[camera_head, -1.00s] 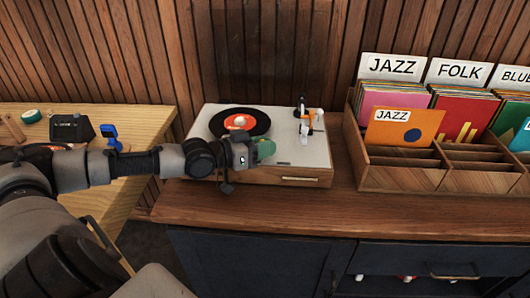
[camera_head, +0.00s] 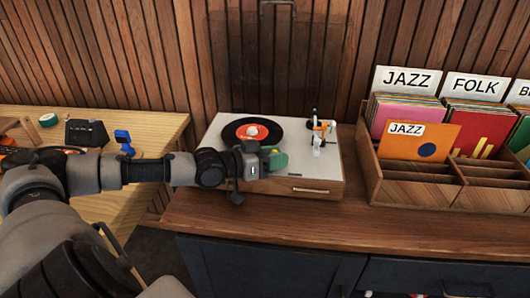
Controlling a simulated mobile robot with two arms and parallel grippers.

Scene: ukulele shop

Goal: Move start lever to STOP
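The turntable (camera_head: 338,163) is a white-topped wooden box with a black record with an orange label (camera_head: 252,132) on its left and a white tonearm (camera_head: 325,132) at the right rear. My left gripper (camera_head: 275,159) reaches in from the left, over the front part of the turntable top, just in front of the record. Green shows at its tip; I cannot tell whether the fingers are open or shut. I cannot make out the start lever; the gripper may cover it. A small dark mark (camera_head: 296,180) shows on the deck's front edge. My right gripper is not in view.
A wooden record crate (camera_head: 415,192) with JAZZ and FOLK dividers stands right of the turntable. A light wooden table (camera_head: 160,125) on the left holds a dark box (camera_head: 86,132) and a blue item (camera_head: 124,140). The counter (camera_head: 300,222) is bare in front of the turntable.

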